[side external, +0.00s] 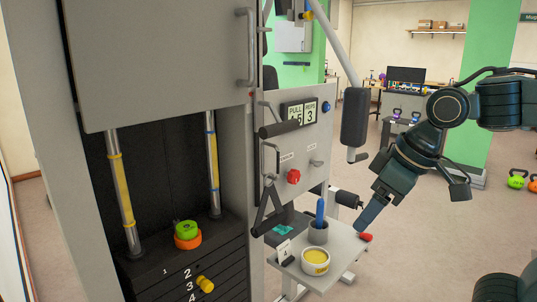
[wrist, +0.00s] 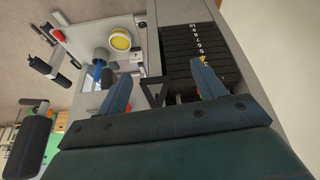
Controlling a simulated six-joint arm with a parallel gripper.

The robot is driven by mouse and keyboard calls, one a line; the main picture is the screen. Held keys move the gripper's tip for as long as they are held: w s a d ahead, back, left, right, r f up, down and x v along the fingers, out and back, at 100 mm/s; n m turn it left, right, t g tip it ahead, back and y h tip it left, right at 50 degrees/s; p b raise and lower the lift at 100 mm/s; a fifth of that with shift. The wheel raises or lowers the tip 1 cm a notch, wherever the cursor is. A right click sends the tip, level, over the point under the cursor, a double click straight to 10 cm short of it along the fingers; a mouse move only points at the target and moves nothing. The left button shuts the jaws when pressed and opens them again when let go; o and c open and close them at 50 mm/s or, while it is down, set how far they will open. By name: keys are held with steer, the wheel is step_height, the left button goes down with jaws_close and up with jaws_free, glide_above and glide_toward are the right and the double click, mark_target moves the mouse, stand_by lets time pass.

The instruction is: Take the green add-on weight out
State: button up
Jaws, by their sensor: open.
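The green add-on weight (side external: 186,227) is a small round disc. It lies on an orange disc (side external: 187,242) on top of the dark weight stack (side external: 165,270), between two guide rods, inside the machine's open front. My gripper (side external: 366,222) is well to the right of it, above the small side shelf, pointing down and left. In the wrist view my gripper (wrist: 162,85) has its two blue-grey fingers wide apart with nothing held between them. The numbered stack (wrist: 190,45) shows at the top there.
The shelf (side external: 340,262) holds a yellow-filled bowl (side external: 316,260), a grey cup (side external: 318,233) with a blue handle, and a number card. A black strap handle (side external: 268,212) hangs beside the machine opening. A grey panel (side external: 165,60) covers the opening's upper part. A yellow pin (side external: 205,284) sticks out of the stack.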

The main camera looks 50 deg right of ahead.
steer(key=w+a+n+g, duration=0.2)
steer(key=w+a+n, duration=0.15)
steer(key=w, duration=0.75)
steer(key=n+t+y, duration=0.1)
steer(key=n+y, duration=0.1)
glide_toward(188, 225)
steer(key=shift+s+a+x, duration=0.1)
steer(key=shift+s+x, duration=0.05)
steer(key=shift+x, duration=1.2)
steer(key=shift+s+a+x, duration=0.1)
steer(key=shift+a+x, duration=0.05)
steer(key=shift+x, duration=1.2)
steer(key=shift+s+a+x, duration=0.1)
steer(key=shift+s+x, duration=0.05)
steer(key=shift+x, duration=1.2)
steer(key=shift+f, duration=0.1)
steer(key=c, duration=1.2)
steer(key=shift+c, duration=0.2)
